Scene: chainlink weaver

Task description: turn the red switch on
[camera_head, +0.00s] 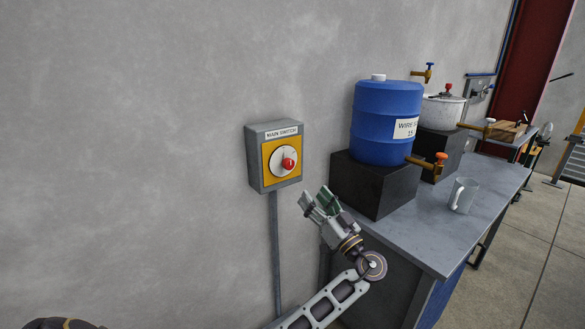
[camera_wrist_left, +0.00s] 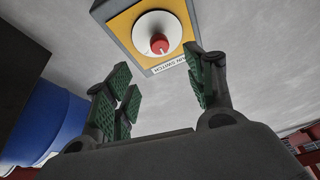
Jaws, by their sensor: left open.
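The red switch (camera_head: 288,164) is a red knob on a white disc, set in the yellow face of a grey box (camera_head: 254,160) labelled "MAIN SWITCH" on the wall. My left gripper (camera_head: 318,198) is open and empty, below and to the right of the box, apart from it. In the left wrist view the red knob (camera_wrist_left: 159,44) shows upside down beyond the open fingers (camera_wrist_left: 160,90), roughly between them and ahead. The right gripper cannot be made out in either view.
A blue barrel (camera_head: 382,125) stands on a black block (camera_head: 368,188) on the grey workbench (camera_head: 425,235), close to the right of my left gripper. A conduit (camera_head: 276,250) runs down below the box. The wall to the left is bare.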

